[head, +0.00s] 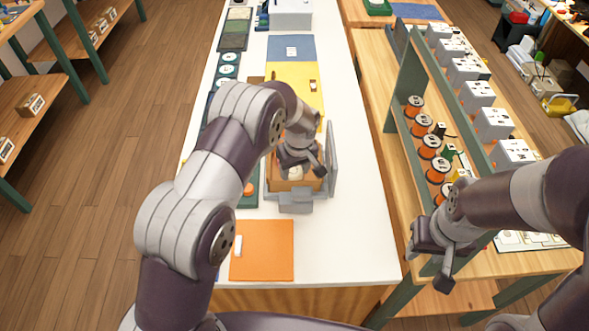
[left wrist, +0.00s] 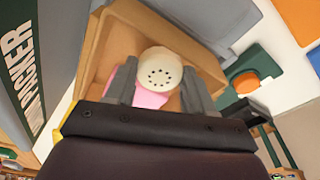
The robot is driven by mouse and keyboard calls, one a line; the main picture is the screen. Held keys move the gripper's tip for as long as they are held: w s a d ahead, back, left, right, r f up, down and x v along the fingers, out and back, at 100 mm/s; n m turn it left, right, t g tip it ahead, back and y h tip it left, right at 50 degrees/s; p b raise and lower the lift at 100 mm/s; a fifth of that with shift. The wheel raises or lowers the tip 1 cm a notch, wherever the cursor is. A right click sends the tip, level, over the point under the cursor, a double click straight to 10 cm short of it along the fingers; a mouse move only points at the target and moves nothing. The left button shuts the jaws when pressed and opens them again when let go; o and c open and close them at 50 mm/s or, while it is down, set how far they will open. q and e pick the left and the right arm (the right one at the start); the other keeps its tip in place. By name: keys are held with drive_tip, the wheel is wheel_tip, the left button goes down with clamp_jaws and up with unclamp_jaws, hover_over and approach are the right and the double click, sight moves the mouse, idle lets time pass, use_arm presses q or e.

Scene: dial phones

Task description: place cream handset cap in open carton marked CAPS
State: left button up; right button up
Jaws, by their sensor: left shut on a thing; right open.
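The cream handset cap (left wrist: 160,72), round with small dark holes, is held between the two grey fingers of my left gripper (left wrist: 161,68). In the head view my left gripper (head: 297,170) is low over the open carton (head: 281,184), with a cream spot (head: 296,173) below its fingers. In the left wrist view the tan carton wall (left wrist: 98,50) surrounds the cap. A pink thing (left wrist: 150,98) shows just beneath the cap; whether they touch is unclear. No CAPS mark can be read. My right gripper (head: 436,262) is open and empty, by the right-hand bench.
Grey panels (head: 332,160) stand around the carton. An orange mat (head: 262,252) with a small white item lies in front of it; yellow (head: 311,80) and blue (head: 291,47) mats lie behind. The white table (head: 353,190) is clear to the right. A rack with orange dials (head: 417,126) stands further right.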

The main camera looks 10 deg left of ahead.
sight(299, 179)
use_arm(q)
drive_tip(key=shift+f, duration=0.7)
drive_tip(key=shift+w+d+f, duration=0.1)
drive_tip(key=shift+w+f, duration=0.1)
drive_tip(key=shift+f, duration=0.05)
drive_tip(key=o, duration=0.7)
drive_tip(key=shift+o, duration=0.2)
drive_tip(key=shift+r, duration=0.65)
wheel_tip(299, 179, up, 11)
drive_tip(key=s+d+b, duration=0.1)
drive_tip(key=s, duration=0.1)
drive_tip(key=s+a+m, duration=0.3)
drive_tip(key=s+a, duration=0.1)
drive_tip(key=s, duration=0.7)
drive_tip(key=s+a+r+m+h, duration=0.1)
drive_tip(key=s+a+m, duration=0.3)
drive_tip(key=s, duration=0.8)
drive_tip(key=shift+a+r, duration=0.2)
drive_tip(key=shift+r, duration=0.05)
